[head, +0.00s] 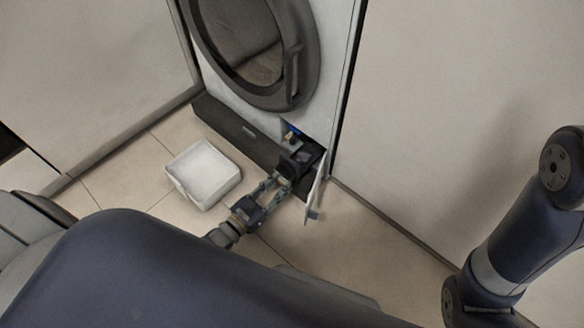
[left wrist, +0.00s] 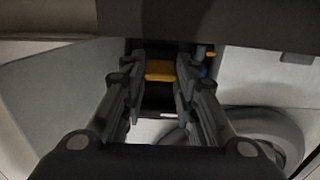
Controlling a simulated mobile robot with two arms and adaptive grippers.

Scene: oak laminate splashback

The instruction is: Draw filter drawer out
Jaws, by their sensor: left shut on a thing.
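The washing machine (head: 335,50) stands at the back with its small lower flap (head: 316,192) swung open to the right. A dark block, the filter drawer (head: 298,158), shows at the opening low on the machine's right side. My left gripper (head: 285,178) reaches it from the front, shut on it. In the left wrist view my left gripper (left wrist: 160,80) has a finger on each side of a yellow part of the filter drawer (left wrist: 160,70). The fingers hide much of the drawer. My right gripper is out of view.
A white shallow tray (head: 205,173) lies on the tiled floor, left of my left gripper. A pale panel (head: 430,110) stands right of the machine. Floor right of the flap is clear.

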